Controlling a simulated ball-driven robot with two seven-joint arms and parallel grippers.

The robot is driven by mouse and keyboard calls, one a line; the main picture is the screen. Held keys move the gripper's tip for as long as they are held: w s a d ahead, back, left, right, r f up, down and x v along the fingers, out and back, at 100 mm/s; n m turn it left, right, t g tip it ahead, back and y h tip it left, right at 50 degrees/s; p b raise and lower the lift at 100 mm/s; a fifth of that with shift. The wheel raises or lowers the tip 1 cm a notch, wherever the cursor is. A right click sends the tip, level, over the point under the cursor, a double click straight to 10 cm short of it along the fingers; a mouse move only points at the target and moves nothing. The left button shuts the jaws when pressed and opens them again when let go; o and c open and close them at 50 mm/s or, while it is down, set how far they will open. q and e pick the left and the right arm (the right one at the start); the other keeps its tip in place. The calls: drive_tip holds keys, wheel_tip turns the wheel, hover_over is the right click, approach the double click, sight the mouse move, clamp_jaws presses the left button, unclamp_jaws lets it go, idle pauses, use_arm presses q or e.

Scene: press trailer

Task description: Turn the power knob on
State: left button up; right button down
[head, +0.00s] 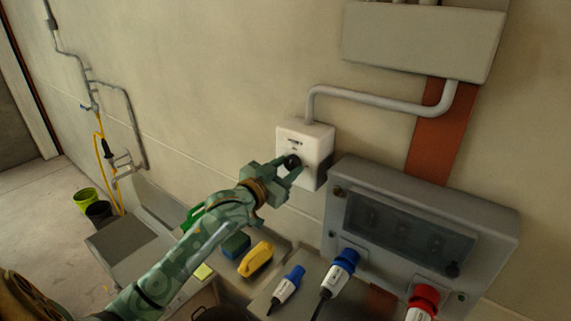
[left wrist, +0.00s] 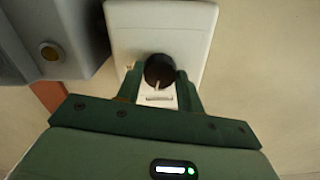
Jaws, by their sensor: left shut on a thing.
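The power knob is a round black knob (head: 292,162) on the front of a white wall box (head: 318,140). In the left wrist view the knob (left wrist: 159,71) shows with a pale pointer mark on its lower side, on the white box (left wrist: 185,22). My left gripper (head: 290,172) is at the box and shut on the knob, with one green finger on each side of it in the left wrist view (left wrist: 159,82). The fingers hide part of the knob in the head view. My right gripper is not in view.
A grey socket panel (head: 505,225) with a dark window stands right of the white box. A yellow object (head: 256,259) lies under my left arm. A grey pipe (head: 380,102) runs above the box.

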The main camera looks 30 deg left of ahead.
use_arm(q)
drive_tip(key=m+p, duration=0.1)
drive_tip(key=m, duration=0.1)
drive_tip(key=m+p, duration=0.1)
drive_tip(key=shift+r+m, duration=0.2)
drive_tip(key=shift+m, duration=0.2)
drive_tip(key=m+p, duration=0.2)
drive_tip(key=m, duration=0.1)
drive_tip(key=shift+m, duration=0.3)
drive_tip(key=m+p, duration=0.1)
drive_tip(key=m, duration=0.3)
drive_tip(key=shift+f, duration=0.1)
drive_tip(key=shift+m+p, duration=0.6)
drive_tip(key=shift+m, duration=1.5)
drive_tip(key=shift+f, duration=0.1)
drive_tip(key=o, duration=1)
